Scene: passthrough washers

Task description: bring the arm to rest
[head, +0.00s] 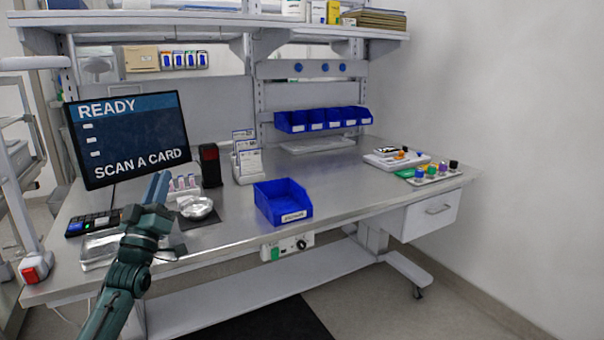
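My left arm (124,280) rises from the bottom left in the head view. Its gripper (160,186) is above the left part of the steel bench (345,190), in front of the monitor's lower right area. The fingers are seen nearly edge-on, so I cannot tell whether they are open or shut. I see nothing clearly held. A round metal dish (196,208) on a dark pad lies just right of the gripper. My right gripper is not in view.
A monitor (128,135) reads "READY, SCAN A CARD". A blue bin (283,203) stands at the bench's front middle. A metal tray (98,250) and keypad (92,224) lie near the arm. Small coloured-top items (438,171) stand far right. Bench between bin and right end is clear.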

